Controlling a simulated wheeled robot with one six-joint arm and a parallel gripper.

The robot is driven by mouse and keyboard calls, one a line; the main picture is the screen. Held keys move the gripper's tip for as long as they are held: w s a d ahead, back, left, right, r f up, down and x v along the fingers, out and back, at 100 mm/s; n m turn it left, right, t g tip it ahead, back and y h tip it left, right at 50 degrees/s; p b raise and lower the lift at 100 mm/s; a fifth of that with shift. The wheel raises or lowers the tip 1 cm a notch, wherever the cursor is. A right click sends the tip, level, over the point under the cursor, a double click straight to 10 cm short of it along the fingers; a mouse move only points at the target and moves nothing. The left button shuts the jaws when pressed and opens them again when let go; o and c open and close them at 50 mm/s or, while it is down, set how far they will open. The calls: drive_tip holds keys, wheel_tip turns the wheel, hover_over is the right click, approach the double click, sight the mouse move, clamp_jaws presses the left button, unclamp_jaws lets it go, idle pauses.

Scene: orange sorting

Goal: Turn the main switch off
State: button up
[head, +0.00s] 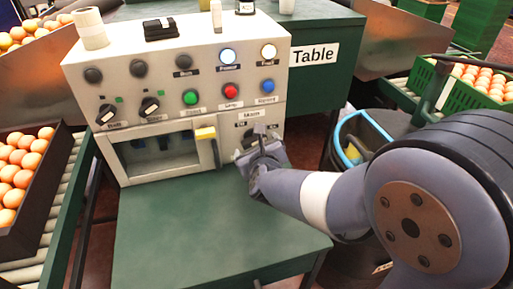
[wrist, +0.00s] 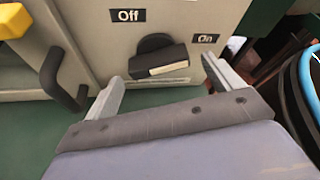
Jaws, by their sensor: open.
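The main switch is a black rotary knob (wrist: 154,44) with a pale stripe along its handle, on the front of the beige control box (head: 172,108). In the wrist view the handle lies nearly level, its right end slightly raised. The "Off" label (wrist: 128,15) is above left of the knob, and the "On" label (wrist: 205,38) is to its right. My gripper (wrist: 163,70) is open, with one finger on each side of the knob and nothing held. In the head view my gripper (head: 258,140) is at the box's lower right and mostly hides the knob.
A dark handle (wrist: 62,80) and a yellow block (head: 205,133) are close left of my gripper. Several buttons and lamps sit above on the panel. The green table (head: 200,235) is bare in front. A bin with a blue rim (head: 345,130) stands right.

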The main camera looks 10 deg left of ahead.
drive_tip(key=shift+w+a+f, duration=0.1)
drive_tip(key=shift+w+f, duration=0.1)
drive_tip(key=shift+w, duration=0.25)
drive_tip(key=c, duration=1)
